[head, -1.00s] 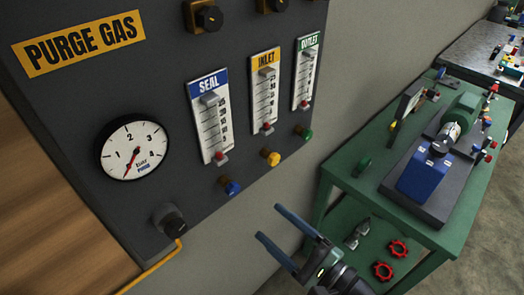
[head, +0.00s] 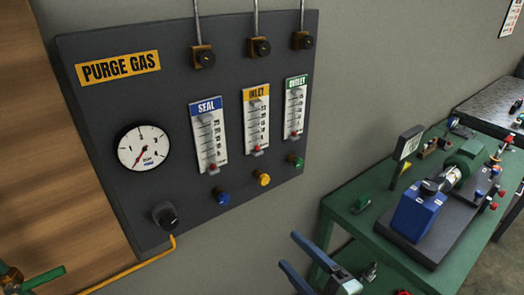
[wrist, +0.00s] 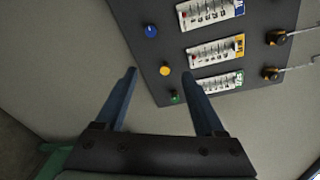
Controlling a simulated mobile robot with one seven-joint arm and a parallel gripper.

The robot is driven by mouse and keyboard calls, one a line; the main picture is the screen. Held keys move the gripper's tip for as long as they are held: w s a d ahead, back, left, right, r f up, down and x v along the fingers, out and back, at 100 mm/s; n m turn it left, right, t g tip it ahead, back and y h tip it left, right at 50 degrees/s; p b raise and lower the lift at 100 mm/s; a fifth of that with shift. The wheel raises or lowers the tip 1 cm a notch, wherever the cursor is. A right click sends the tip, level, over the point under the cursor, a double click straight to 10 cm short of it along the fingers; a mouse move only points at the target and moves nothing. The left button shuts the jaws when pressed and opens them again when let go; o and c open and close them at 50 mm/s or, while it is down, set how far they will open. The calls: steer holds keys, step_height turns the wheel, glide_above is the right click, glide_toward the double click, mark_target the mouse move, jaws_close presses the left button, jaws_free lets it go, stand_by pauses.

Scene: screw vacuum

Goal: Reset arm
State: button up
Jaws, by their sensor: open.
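My gripper (head: 287,250) shows at the bottom of the head view, its two blue fingers apart with nothing between them. In the wrist view my gripper (wrist: 160,75) is also open and empty, in front of the lower edge of the dark purge gas panel (head: 100,100). The panel carries a round gauge (head: 143,147) and the SEAL (head: 209,135), INLET (head: 255,120) and OUTLET (head: 296,108) flow meters. Below the meters are a blue knob (head: 222,198), a yellow knob (head: 264,180) and a green knob (head: 296,161). Most of my arm is out of view.
A green table (head: 345,205) at the right bears a blue and green pump (head: 420,212) on a dark base. A yellow hose (head: 130,270) runs from the panel's black fitting (head: 165,216). Plain grey wall (head: 225,262) lies below the panel.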

steer(key=w+a+r+n+t+h, duration=0.25)
steer(key=r+n, duration=0.25)
steer(key=r, duration=0.7)
steer(key=w+a+r+n+t+h, duration=0.1)
steer(key=w+r+n+t+h, duration=0.3)
steer(key=r, duration=0.8)
steer(key=s+a+r+n+t+h, duration=0.1)
steer(key=s+r+n+t, duration=0.2)
steer(key=s+r, duration=0.4)
steer(key=s+a+r+n+t+h, duration=0.1)
steer(key=s+r, duration=0.6)
steer(key=r, duration=0.8)
steer(key=a+n+t, duration=0.1)
steer(key=n+t, duration=0.1)
steer(key=n, duration=0.1)
steer(key=shift+s+a+r+t+h, duration=0.15)
steer(key=shift+s+r+t+h, duration=0.05)
steer(key=shift+s+t+h, duration=0.2)
steer(key=shift+f, duration=0.15)
